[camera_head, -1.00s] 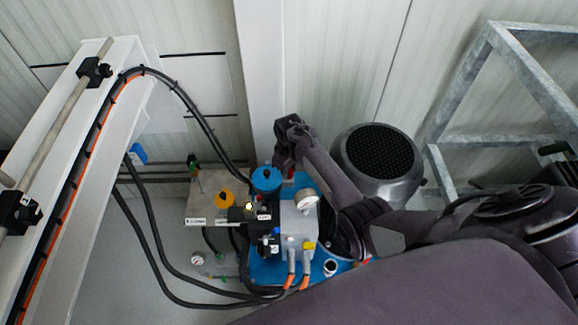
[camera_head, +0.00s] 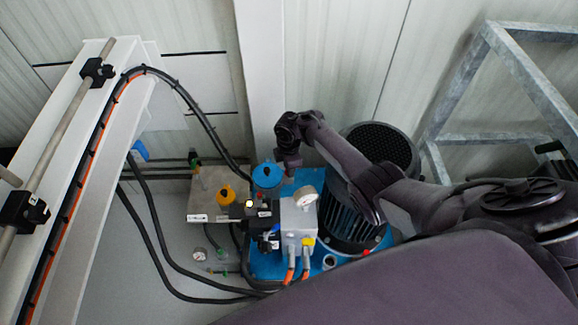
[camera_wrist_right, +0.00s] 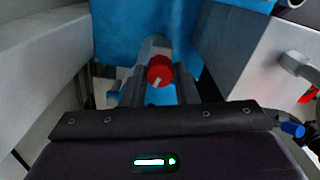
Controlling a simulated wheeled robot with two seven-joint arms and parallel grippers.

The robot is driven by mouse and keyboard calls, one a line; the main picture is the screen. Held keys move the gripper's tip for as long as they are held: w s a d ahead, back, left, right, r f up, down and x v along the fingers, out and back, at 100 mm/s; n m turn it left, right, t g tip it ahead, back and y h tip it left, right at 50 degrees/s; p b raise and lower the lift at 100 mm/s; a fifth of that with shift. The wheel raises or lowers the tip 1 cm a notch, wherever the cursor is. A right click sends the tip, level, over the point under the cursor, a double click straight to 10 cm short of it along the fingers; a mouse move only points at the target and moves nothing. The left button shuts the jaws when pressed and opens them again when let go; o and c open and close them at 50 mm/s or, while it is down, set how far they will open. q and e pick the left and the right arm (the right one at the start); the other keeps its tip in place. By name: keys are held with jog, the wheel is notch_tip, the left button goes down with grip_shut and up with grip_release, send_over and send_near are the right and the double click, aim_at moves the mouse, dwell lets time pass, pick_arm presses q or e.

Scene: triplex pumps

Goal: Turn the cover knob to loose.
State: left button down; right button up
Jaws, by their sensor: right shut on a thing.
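The cover knob (camera_wrist_right: 160,72) is a small red round knob with a pale pointer mark, in the middle of the right wrist view. It sits in front of a blue surface. My right gripper (camera_wrist_right: 160,84) has its two dark fingers on either side of the knob and is shut on it. In the head view my right gripper (camera_head: 291,163) points down beside the blue cap (camera_head: 267,175) of the pump unit, and the knob is hidden there. My left gripper is not in view.
A dark motor (camera_head: 380,146) stands to the right, under my arm. Black hoses (camera_head: 158,240) run at the left. A metal frame (camera_head: 480,75) stands at the right.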

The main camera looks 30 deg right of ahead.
jog(key=n+b, duration=0.1)
jog(key=n, duration=0.2)
jog(key=shift+f+n, duration=0.1)
jog(key=shift+n, duration=0.2)
jog(key=shift+n+b, duration=0.7)
jog(key=shift+n, duration=1.3)
jog(key=o, duration=1)
jog(key=shift+r+p, duration=1.1)
jog(key=shift+r, duration=2.85)
